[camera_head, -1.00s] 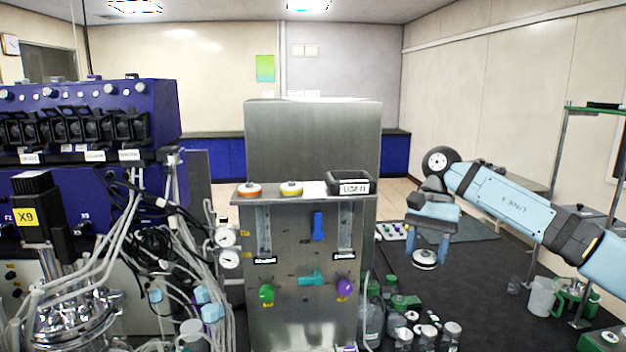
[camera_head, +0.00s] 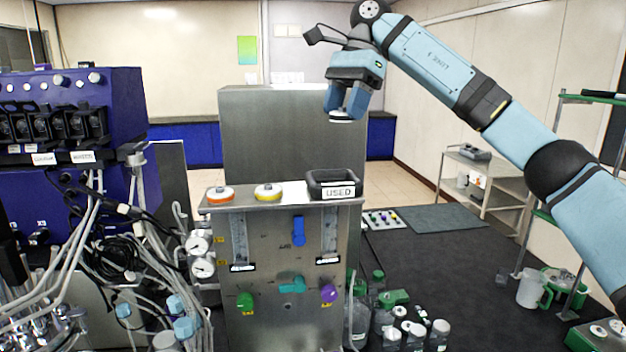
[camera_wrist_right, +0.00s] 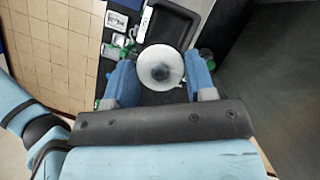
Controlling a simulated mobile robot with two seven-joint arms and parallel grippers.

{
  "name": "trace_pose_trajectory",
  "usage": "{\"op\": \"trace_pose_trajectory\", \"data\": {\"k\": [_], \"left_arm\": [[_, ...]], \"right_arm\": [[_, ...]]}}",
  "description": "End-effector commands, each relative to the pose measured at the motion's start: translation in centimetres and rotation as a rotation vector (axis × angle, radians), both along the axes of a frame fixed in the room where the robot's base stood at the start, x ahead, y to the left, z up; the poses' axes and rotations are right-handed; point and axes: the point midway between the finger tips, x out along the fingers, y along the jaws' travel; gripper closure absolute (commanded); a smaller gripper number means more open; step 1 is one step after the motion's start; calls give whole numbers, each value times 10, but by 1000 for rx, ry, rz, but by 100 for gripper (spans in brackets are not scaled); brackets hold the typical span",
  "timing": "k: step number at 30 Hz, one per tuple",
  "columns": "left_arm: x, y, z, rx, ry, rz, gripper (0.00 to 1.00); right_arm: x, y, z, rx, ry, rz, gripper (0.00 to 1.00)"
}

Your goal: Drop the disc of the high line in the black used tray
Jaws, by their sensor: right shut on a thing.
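My right gripper (camera_head: 345,106) points down with its blue fingers shut on a white disc (camera_head: 341,116). In the right wrist view the round white disc (camera_wrist_right: 160,68) shows between the fingertips, with a grey centre. The black used tray (camera_head: 318,191), with a white USED label, stands on the right end of the steel cabinet's top. The held disc appears above the tray in the head view, clearly apart from it; the depth between them is hard to tell. No contents of the tray can be made out. My left gripper is not in view.
An orange-rimmed disc (camera_head: 220,195) and a yellow-rimmed disc (camera_head: 268,191) lie on the cabinet top, left of the tray. The steel cabinet (camera_head: 270,265) carries coloured knobs. A taller steel box (camera_head: 290,130) stands behind.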

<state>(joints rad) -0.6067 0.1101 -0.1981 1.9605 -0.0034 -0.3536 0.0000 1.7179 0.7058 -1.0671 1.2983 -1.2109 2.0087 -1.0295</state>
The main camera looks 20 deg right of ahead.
Motion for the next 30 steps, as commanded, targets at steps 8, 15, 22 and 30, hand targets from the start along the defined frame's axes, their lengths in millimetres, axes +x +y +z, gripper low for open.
{"op": "trace_pose_trajectory", "data": {"k": [8,15,22,30], "left_arm": [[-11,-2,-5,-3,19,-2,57],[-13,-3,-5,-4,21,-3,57],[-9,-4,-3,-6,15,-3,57],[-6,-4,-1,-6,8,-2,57]], "right_arm": [[-1,-1,-24,-2,2,-5,72],[-1,-1,-49,-1,1,-5,72],[-1,-1,-57,-1,-1,-5,72],[-1,-1,-57,0,0,-4,36]]}}
